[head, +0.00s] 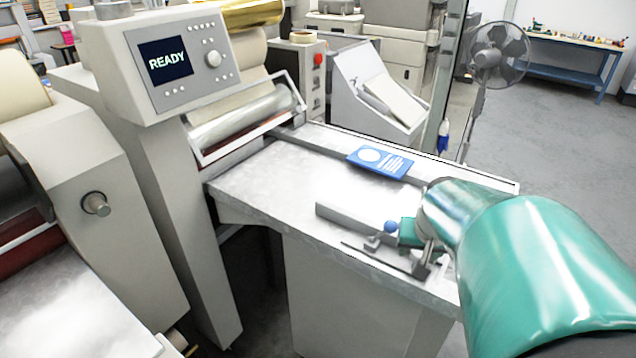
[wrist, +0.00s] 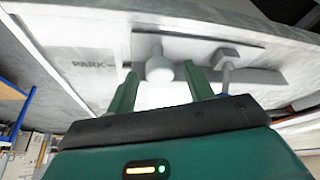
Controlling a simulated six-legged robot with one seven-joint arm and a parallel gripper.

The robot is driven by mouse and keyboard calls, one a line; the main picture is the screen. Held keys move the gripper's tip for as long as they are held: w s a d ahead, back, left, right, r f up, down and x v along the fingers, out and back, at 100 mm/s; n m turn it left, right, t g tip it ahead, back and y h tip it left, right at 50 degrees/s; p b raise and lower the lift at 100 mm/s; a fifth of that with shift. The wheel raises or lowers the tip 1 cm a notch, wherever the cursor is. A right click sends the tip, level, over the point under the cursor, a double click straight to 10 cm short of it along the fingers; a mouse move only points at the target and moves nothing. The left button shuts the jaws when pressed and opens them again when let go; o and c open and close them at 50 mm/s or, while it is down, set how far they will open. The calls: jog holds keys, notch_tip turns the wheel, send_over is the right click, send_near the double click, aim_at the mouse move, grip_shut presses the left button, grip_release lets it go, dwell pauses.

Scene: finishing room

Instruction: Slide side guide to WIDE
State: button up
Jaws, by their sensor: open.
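The side guide (head: 352,222) is a low grey bar standing on the metal feed table (head: 270,180), near its front edge. It also shows in the wrist view (wrist: 205,50). A pale rounded knob (wrist: 160,70) on it sits between the fingertips of my gripper (wrist: 162,84). My gripper is open, with a green finger on each side of the knob; contact is unclear. In the head view my gripper (head: 418,240) is at the guide's right end, partly hidden by my arm. A blue ball (head: 390,226) shows beside it.
A blue printed card (head: 380,161) lies by a dark strip on the table's far side. The machine's panel (head: 180,60) reads READY at the left. Rollers (head: 240,112) stand at the table's left end. A fan (head: 498,55) stands behind on open floor.

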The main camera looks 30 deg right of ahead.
grip_shut()
jog(key=w+d, duration=0.2)
jog(key=d, duration=0.4)
jog(key=w+d, duration=0.3)
jog(key=d, duration=0.3)
jog(key=w+d, duration=0.3)
jog(key=d, duration=0.3)
jog(key=shift+d, duration=0.25)
grip_release()
jog(key=shift+a+r, duration=0.1)
jog(key=v, duration=1.3)
jog(key=shift+r, duration=0.4)
